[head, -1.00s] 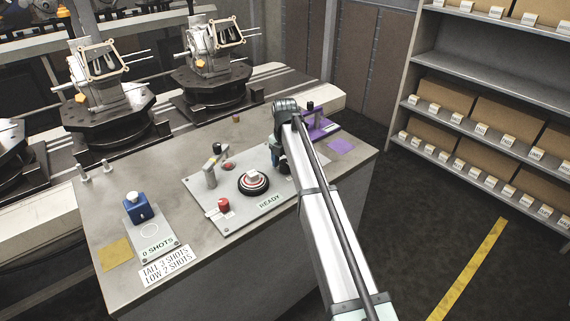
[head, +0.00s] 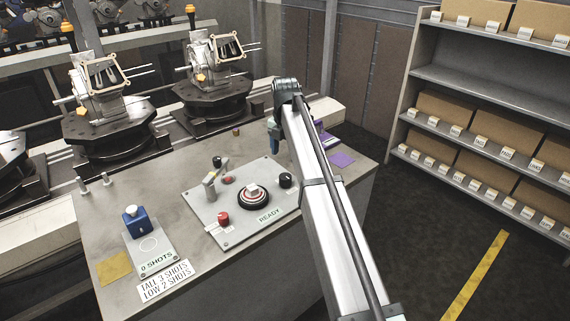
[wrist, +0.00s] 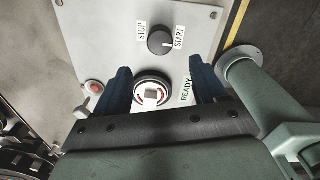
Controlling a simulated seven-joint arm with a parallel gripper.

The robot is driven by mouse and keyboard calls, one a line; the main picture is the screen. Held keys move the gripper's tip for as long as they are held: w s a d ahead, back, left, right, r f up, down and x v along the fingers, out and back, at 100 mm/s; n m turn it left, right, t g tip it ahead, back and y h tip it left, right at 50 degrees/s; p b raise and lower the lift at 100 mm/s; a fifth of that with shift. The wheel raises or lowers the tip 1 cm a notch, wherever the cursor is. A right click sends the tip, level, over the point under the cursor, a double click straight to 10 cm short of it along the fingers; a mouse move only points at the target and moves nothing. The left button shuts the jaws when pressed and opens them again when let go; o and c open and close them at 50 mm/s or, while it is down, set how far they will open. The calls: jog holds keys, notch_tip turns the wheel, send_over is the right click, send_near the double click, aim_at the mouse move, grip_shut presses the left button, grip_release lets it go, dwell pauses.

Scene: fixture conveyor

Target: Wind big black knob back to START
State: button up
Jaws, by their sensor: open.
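The big black knob (wrist: 160,40) sits on the grey panel between a STOP label (wrist: 142,31) and a START label (wrist: 179,37). A short white mark shows at its right side, on the START side; its exact aim is hard to tell. In the head view the knob (head: 285,180) is at the panel's right part, just left of my arm. My gripper (wrist: 160,64) is open and empty, its two blue fingers apart and the knob beyond their tips. In the head view the gripper (head: 273,129) is above the bench, partly hidden by my arm.
A dial with a red-and-white ring (head: 252,195) is beside the knob, near a READY sign (head: 269,215). A red button (head: 223,218) and a grey lever handle (head: 210,185) stand on the panel's left. A blue block (head: 138,222) stands further left.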

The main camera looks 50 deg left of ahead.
jog(key=shift+r, duration=1.45)
